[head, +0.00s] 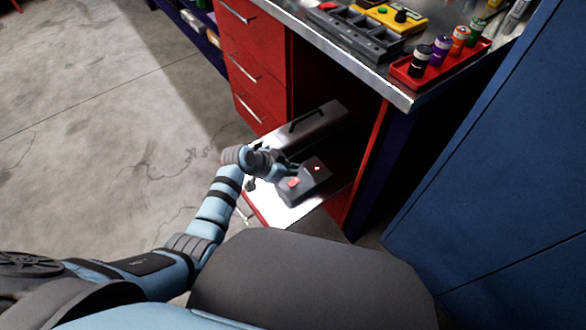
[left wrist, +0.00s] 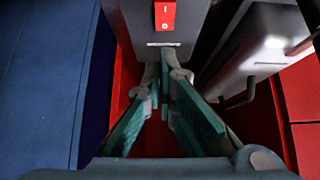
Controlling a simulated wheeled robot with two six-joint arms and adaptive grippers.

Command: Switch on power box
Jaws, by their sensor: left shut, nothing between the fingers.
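The power box (head: 311,181) is a dark grey box on the low shelf of the red bench. It has a red switch (head: 293,183) and a small red light on its top. In the left wrist view the red rocker switch (left wrist: 165,15) shows an I and an O mark on the grey box (left wrist: 130,17). My left gripper (head: 287,167) is beside the box in the head view. In the left wrist view its fingertips (left wrist: 165,62) are together just below the switch, with nothing between them. Whether they touch the box is unclear. My right gripper is out of view.
A silver case (head: 325,117) with a black handle lies behind the box on the shelf. Red drawers (head: 250,60) stand to the left. A blue cabinet (head: 490,170) stands to the right. The bench top holds a red tray (head: 405,74) with small cans.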

